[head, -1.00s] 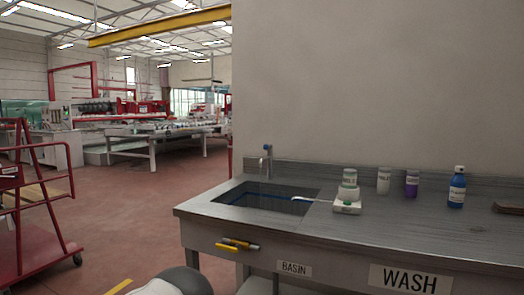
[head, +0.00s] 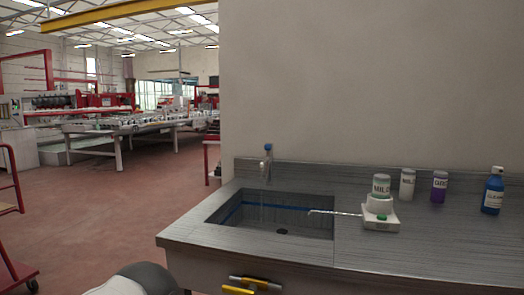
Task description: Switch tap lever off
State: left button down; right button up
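The tap (head: 266,168) stands upright at the back of the sunken basin (head: 225,217), with a small blue piece (head: 268,147) at its top. I cannot tell whether water runs from the tap.
A white dispenser-like device (head: 380,218) with a jar on it stands right of the basin, its thin white arm reaching over the basin. A white jar (head: 407,185), a purple jar (head: 439,187) and a blue bottle (head: 493,192) stand behind. Open floor (head: 110,205) lies left.

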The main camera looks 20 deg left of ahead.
aim_at(267, 146)
jog(key=i+j, duration=0.2)
jog(key=j, duration=0.15)
jog(key=i+j, duration=0.2)
jog(key=j, duration=0.2)
jog(key=i+j, duration=0.2)
jog(key=j, duration=0.15)
jog(key=i+j, duration=0.15)
jog(key=j, duration=0.2)
jog(key=i+j, duration=0.2)
jog(key=j, duration=0.2)
jog(key=i+j, duration=0.2)
jog(key=j, duration=0.15)
